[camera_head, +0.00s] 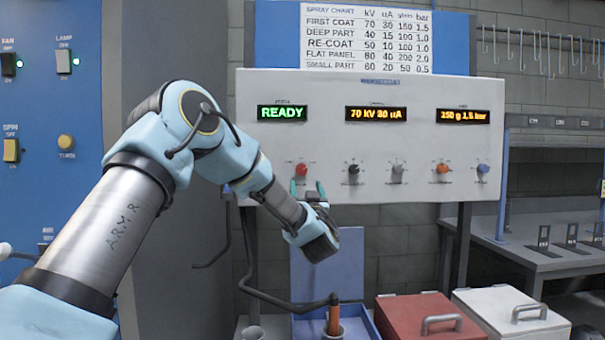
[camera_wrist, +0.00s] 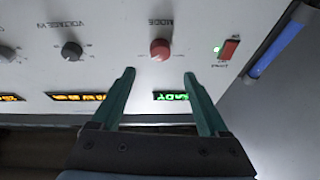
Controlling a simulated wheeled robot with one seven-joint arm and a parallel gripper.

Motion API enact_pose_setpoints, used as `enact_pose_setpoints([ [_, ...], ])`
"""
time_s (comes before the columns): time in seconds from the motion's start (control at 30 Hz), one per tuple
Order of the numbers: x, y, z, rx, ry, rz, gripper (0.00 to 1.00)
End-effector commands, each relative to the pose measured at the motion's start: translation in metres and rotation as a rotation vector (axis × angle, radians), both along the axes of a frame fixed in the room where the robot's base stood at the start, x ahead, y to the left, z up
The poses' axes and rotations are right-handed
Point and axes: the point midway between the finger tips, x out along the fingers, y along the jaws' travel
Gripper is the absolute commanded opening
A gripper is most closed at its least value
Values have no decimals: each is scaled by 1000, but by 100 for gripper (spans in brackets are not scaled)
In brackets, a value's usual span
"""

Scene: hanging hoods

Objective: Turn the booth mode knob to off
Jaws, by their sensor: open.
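The booth mode knob is the red knob (camera_head: 302,170) under the green READY display (camera_head: 282,113) on the white control panel (camera_head: 370,220). In the wrist view the red knob (camera_wrist: 160,50) sits beside the word MODE, with the picture turned upside down. My gripper (camera_head: 307,188) is open and empty in front of the panel's left part. In the wrist view its green fingertips (camera_wrist: 159,73) point at the knob, one to each side of its line, and appear short of it. I cannot tell which way the knob points.
A dark voltage knob (camera_wrist: 71,50) and a lit red power switch (camera_wrist: 229,48) flank the mode knob. More knobs, such as the orange one (camera_head: 442,168), line the panel to the right. Below stand a blue box (camera_head: 345,262) and a red lidded bin (camera_head: 425,325).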

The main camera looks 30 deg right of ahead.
Motion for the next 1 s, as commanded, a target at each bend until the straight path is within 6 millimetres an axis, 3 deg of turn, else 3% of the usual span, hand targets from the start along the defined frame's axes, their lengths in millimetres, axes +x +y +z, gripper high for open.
enact_pose_setpoints([
  [0.2,37,-13,20,0,2,3,78],
  [0.43,66,-27,32,1,3,1,78],
  [0.9,77,-32,34,1,2,-1,78],
  [1.0,77,-32,34,1,2,-1,66],
])
